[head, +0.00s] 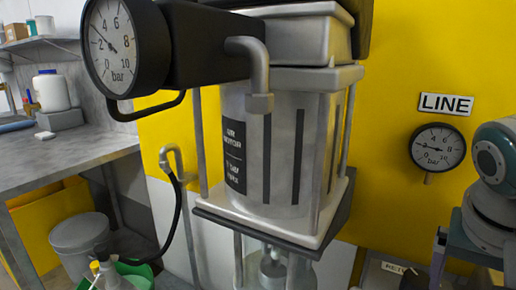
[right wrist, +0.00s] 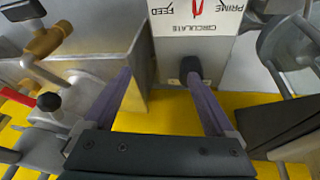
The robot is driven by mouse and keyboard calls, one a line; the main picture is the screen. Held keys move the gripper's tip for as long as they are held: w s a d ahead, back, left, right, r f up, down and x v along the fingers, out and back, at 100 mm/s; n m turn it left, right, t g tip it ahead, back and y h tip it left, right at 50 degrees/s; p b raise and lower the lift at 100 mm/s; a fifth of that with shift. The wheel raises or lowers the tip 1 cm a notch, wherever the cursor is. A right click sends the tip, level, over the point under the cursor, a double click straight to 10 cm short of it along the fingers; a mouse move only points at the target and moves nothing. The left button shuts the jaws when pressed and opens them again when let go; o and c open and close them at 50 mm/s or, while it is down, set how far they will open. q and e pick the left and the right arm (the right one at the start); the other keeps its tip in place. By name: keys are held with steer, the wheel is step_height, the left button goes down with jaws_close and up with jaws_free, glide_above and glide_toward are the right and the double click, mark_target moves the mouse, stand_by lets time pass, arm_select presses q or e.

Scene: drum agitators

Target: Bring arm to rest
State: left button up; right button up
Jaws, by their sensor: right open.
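My right arm (head: 492,175) shows at the right edge of the head view, in front of the yellow wall. In the right wrist view my right gripper (right wrist: 160,76) has its two fingers spread wide with nothing held between them. A dark knob (right wrist: 190,66) on a grey stem shows close to the tip of the right-hand finger; I cannot tell whether they touch. Beyond it is a white selector plate (right wrist: 200,20) marked FEED, CIRCULATE and PRIME, with a red pointer. My left gripper is in neither view.
The air motor (head: 285,150) stands mid-view, with a large pressure gauge (head: 110,45) at its upper left. A LINE gauge (head: 437,147) is on the yellow wall. A brass fitting (right wrist: 48,38) and a black ball knob (right wrist: 49,102) lie left of the right gripper. A workbench (head: 65,155) stands left.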

steer(key=s+a+r+n+y+p, duration=0.1)
steer(key=s+a+n+p, duration=0.15)
steer(key=s, duration=0.35)
steer(key=s+a+r+n+t+y+p, duration=0.1)
steer(key=s+a+n+y, duration=0.1)
steer(key=s+a+n, duration=0.3)
steer(key=s+a+r+n+y+p, duration=0.1)
steer(key=s+r+n+p, duration=0.15)
steer(key=s, duration=0.45)
step_height(320, 180, up, 37)
steer(key=p, duration=3.6)
steer(key=shift+a+p, duration=0.3)
steer(key=shift+p, duration=0.05)
